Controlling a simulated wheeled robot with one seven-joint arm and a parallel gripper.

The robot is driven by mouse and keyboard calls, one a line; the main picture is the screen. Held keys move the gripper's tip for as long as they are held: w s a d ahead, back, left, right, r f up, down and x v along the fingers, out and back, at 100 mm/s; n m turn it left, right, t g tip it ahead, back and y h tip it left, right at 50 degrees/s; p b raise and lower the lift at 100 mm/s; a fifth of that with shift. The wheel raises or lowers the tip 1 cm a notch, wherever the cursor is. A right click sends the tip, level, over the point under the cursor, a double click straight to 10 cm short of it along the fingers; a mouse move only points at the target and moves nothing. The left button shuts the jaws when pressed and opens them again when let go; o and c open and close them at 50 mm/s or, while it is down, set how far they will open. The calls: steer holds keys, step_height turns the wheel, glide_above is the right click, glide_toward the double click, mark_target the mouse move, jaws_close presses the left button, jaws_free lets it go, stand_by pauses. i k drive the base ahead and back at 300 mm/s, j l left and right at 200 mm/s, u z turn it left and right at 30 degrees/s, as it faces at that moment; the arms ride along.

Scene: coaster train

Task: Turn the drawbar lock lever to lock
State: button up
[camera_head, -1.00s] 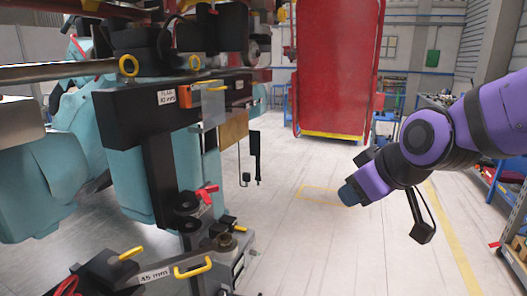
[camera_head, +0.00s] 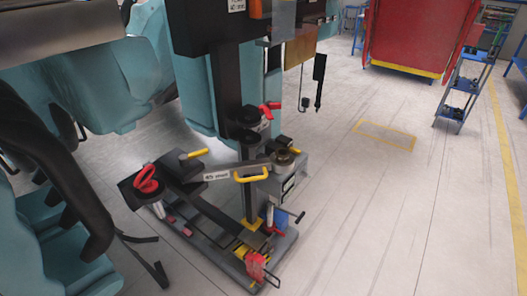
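A low dark fixture (camera_head: 215,215) stands on the floor beside the teal train body (camera_head: 200,90). A grey labelled bar (camera_head: 222,174) with a yellow loop handle (camera_head: 251,176) runs across it to a round metal fitting (camera_head: 284,160). A second yellow handle (camera_head: 193,154) sits to its left. A red lever (camera_head: 269,106) is by the black upright post (camera_head: 233,90). A red looped handle (camera_head: 147,180) is at the fixture's left end. I cannot tell which of these is the drawbar lock lever. My gripper is out of view.
A red cabinet (camera_head: 420,35) and a blue shelf cart (camera_head: 463,88) stand at the back right. The floor right of the fixture is clear, with a yellow marked rectangle (camera_head: 384,135).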

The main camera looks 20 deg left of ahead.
mark_target(183, 160)
steer(key=j+u, duration=0.1)
steer(key=u, duration=0.3)
steer(key=j+u, duration=0.1)
steer(key=u, duration=0.35)
steer(key=j+u, duration=0.15)
steer(key=u, duration=0.25)
